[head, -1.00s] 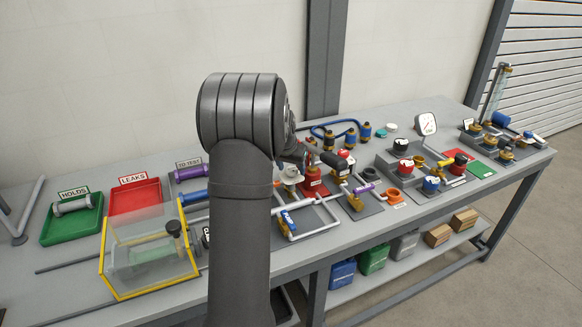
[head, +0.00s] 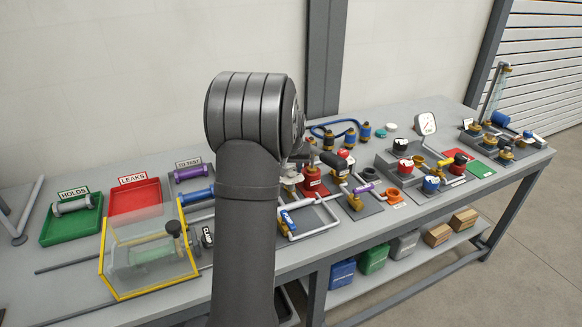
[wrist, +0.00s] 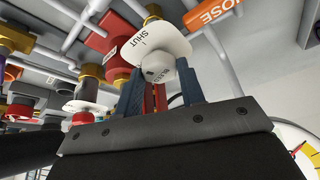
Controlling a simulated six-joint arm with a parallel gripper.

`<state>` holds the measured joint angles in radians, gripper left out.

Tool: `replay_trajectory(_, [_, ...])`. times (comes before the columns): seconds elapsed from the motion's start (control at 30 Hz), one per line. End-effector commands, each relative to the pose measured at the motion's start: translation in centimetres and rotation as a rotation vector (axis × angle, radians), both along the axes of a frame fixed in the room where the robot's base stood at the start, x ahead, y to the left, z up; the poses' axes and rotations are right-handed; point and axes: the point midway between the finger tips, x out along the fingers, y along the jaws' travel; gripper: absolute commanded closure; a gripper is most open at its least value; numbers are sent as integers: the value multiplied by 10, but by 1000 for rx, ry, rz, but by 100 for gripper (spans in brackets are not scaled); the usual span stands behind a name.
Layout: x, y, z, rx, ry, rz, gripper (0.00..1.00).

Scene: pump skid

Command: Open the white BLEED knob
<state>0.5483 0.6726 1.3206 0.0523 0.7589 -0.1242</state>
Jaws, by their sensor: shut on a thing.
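The white knob (wrist: 157,67) shows in the wrist view between the two blue-grey fingers of my gripper (wrist: 161,76). The fingers are shut on it, one on each side. Its lettering is partly hidden by the fingers. A white plate (wrist: 150,42) marked SHUT lies right behind the knob. In the head view my own arm hides most of the gripper and the knob, so the knob's turn cannot be read there.
A red block (head: 312,182) stands close to the right of my arm, with a blue-handled valve (head: 287,219) in front. A gauge (head: 426,124) and several valves stand farther right. A clear yellow-edged box (head: 146,291) and red tray (head: 157,202) are left.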

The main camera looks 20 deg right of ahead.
Motion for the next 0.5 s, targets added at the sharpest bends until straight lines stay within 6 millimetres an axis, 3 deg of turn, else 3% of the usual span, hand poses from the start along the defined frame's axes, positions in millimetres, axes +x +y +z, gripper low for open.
replay_trajectory(0.5, [-1, -3, 0, 1, -1, 465, 87])
